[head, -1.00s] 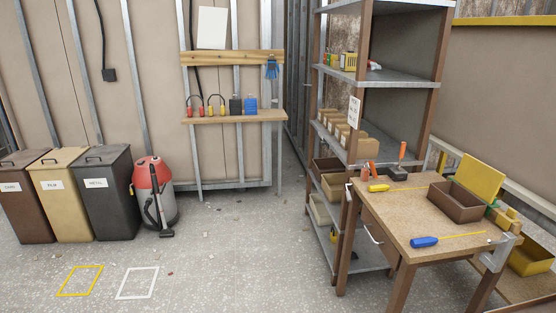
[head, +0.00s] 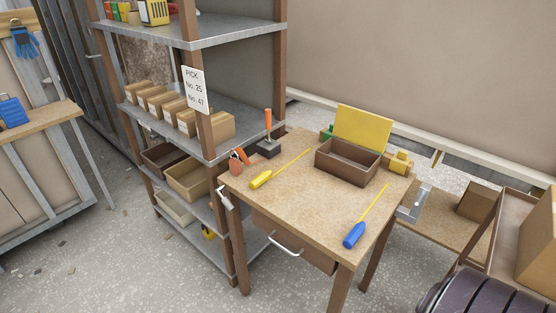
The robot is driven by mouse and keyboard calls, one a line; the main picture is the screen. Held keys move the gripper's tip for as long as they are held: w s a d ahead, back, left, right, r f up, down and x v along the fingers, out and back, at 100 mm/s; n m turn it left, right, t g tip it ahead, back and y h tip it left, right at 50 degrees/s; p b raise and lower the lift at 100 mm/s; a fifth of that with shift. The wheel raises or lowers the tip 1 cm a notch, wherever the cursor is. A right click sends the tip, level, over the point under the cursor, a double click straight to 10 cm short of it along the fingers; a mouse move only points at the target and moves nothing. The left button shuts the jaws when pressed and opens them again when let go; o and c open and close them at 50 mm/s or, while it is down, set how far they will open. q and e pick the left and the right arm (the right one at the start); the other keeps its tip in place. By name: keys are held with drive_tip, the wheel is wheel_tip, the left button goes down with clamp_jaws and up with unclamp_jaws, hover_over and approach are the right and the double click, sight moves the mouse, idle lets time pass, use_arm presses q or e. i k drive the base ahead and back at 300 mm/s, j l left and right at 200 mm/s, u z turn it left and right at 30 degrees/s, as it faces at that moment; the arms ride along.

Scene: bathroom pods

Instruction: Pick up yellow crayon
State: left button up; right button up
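I cannot clearly make out a yellow crayon in the head view. On the workbench (head: 300,215) lies a tool with a yellow handle (head: 261,180) and a thin yellow shaft, on the left part of the top. A tool with a blue handle (head: 354,235) and a thin yellow shaft lies near the front right edge. An open brown box (head: 348,163) stands at the back, with a yellow panel (head: 363,127) upright behind it. Neither of my grippers is in view.
A metal shelf unit (head: 240,25) with several cardboard boxes (head: 185,120) stands left of the workbench. A grey vise (head: 414,207) is at the bench's right side. A low wooden surface (head: 440,225) and a rack (head: 505,235) lie further right.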

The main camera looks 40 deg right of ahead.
sight(259, 179)
drive_tip(key=i+j+z, duration=0.15)
drive_tip(key=i+z, duration=0.3)
drive_tip(key=i+j+z, duration=0.2)
drive_tip(key=z, duration=0.2)
drive_tip(key=i+j+z, duration=0.25)
drive_tip(key=j+z, duration=0.2)
drive_tip(key=i+j+z, duration=0.2)
drive_tip(key=j+z, duration=0.2)
drive_tip(key=i+j+z, duration=0.1)
drive_tip(key=j+z, duration=0.35)
